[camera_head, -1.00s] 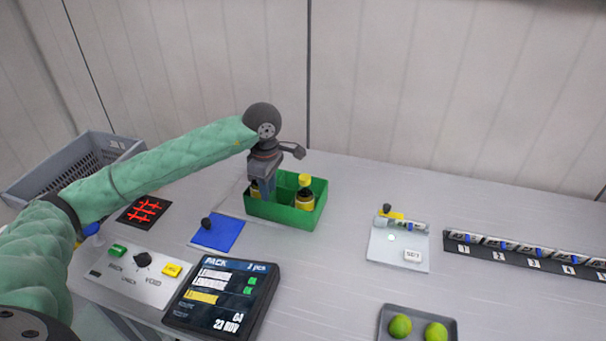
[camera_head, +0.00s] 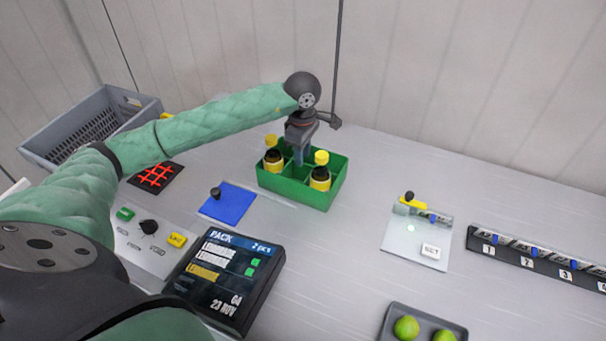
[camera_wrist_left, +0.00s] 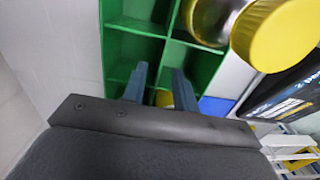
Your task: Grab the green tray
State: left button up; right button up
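The green tray (camera_head: 292,191) stands on the table, divided into compartments. One yellow-capped bottle (camera_head: 273,160) is in its left part and another yellow-capped bottle (camera_head: 320,178) is in its right part. My left gripper (camera_head: 298,160) points down into the middle of the tray, between the bottles. In the left wrist view its two fingers (camera_wrist_left: 161,85) are apart, with a green divider of the tray (camera_wrist_left: 158,68) showing between them. I cannot tell whether they touch it. My right gripper is out of view.
A blue pad (camera_head: 230,203) and a dark display (camera_head: 222,278) lie in front of the tray. A grey crate (camera_head: 75,125) is at the left. A clear plate (camera_head: 400,245), a dark tray with green fruit (camera_head: 390,325) and a numbered rack (camera_head: 520,258) are at the right.

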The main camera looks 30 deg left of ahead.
aim_at(303, 172)
pick_arm(q)
jog(key=shift+f, duration=1.3)
grip_shut()
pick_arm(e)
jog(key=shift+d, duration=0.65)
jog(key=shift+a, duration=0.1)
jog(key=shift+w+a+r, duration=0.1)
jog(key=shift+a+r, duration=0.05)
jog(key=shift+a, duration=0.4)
